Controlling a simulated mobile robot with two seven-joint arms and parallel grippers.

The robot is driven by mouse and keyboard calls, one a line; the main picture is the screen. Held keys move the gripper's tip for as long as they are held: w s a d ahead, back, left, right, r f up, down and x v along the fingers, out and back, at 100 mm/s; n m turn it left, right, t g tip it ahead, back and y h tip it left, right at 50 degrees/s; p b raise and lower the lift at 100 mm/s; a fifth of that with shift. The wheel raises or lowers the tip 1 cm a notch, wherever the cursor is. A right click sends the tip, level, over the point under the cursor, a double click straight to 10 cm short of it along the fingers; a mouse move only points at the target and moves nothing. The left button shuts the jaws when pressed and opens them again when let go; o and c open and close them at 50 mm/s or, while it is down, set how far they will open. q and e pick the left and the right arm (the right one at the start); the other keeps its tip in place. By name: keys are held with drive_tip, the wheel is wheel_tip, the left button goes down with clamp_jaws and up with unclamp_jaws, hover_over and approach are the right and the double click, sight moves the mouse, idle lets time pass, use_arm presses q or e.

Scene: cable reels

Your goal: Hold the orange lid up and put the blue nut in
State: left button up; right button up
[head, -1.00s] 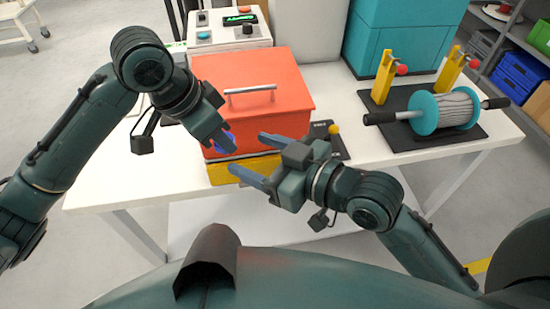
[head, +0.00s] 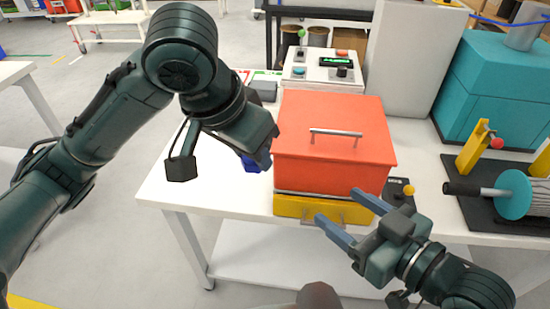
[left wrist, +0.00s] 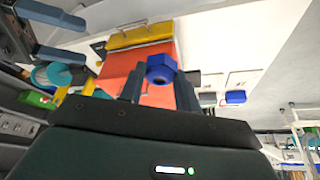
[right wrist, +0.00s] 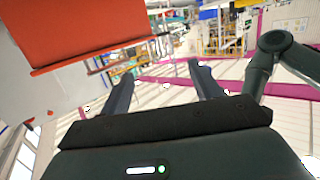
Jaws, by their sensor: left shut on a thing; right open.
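The orange lid (head: 335,112) with its metal handle lies closed on the yellow box (head: 297,207) on the white table. The lid also shows in the right wrist view (right wrist: 90,30). My left gripper (head: 262,158) is shut on the blue nut (head: 250,164), just left of the lid; its fingers are mostly hidden in the head view. In the left wrist view the nut (left wrist: 160,68) sits between the fingertips. My right gripper (head: 339,206) is open and empty, in front of the box's right side, and appears apart from the lid. The box's inside is hidden.
A control box (head: 318,70) stands behind the lid. A cable reel (head: 515,195) on a stand and a teal machine (head: 495,85) are further right. The table's left part (head: 190,170) is clear.

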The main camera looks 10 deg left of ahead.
drive_tip(key=shift+c, duration=0.2)
wheel_tip(320, 180, up, 11)
drive_tip(key=w+a+n+g+y, duration=0.2)
drive_tip(key=n+g+y, duration=0.2)
drive_tip(key=n+g, duration=0.7)
drive_tip(key=shift+n+t, duration=0.5)
drive_tip(key=shift+t, duration=0.2)
drive_tip(key=x, duration=1.2)
drive_tip(key=shift+a+f, duration=0.15)
drive_tip(key=shift+f, duration=0.15)
use_arm(q)
drive_tip(key=shift+s+a+r+n, duration=0.5)
drive_tip(key=shift+a+r+n, duration=0.15)
drive_tip(key=shift+r+n, duration=0.1)
use_arm(e)
drive_tip(key=shift+c, duration=0.4)
drive_tip(key=c, duration=0.9)
use_arm(q)
drive_tip(key=o, duration=1)
use_arm(e)
drive_tip(key=shift+c, duration=0.2)
